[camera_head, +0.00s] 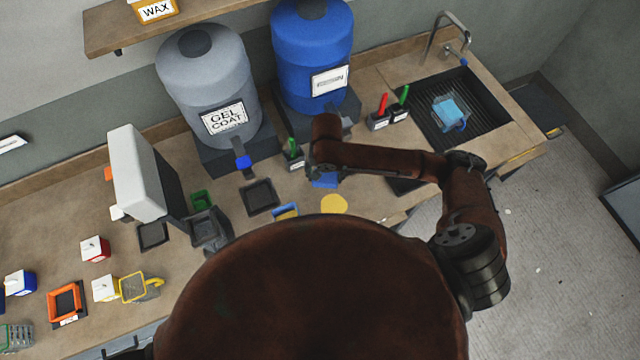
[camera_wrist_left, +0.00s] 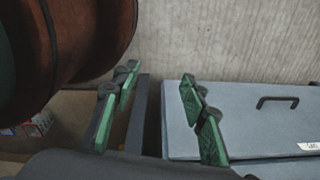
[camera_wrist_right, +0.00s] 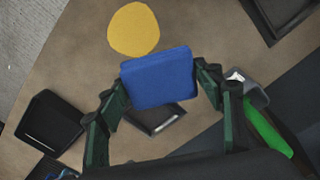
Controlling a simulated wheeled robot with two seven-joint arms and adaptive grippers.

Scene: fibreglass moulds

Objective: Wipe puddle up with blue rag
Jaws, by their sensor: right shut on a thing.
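The puddle (camera_head: 334,204) is a flat yellow patch on the wooden worktop. It also shows in the right wrist view (camera_wrist_right: 133,29). The blue rag (camera_wrist_right: 158,77) is a folded rectangle between the fingers of my right gripper (camera_wrist_right: 160,92), which is shut on it. In the head view the blue rag (camera_head: 325,181) shows just behind the puddle, mostly below my right arm. In the right wrist view the rag lies close to the puddle's edge; I cannot tell whether it touches the worktop. My left gripper (camera_wrist_left: 160,107) is open and empty in the left wrist view, over grey drawers.
A sink (camera_head: 470,125) is at the right. A black tray (camera_head: 260,196) and a blue-rimmed container (camera_head: 285,211) sit left of the puddle.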

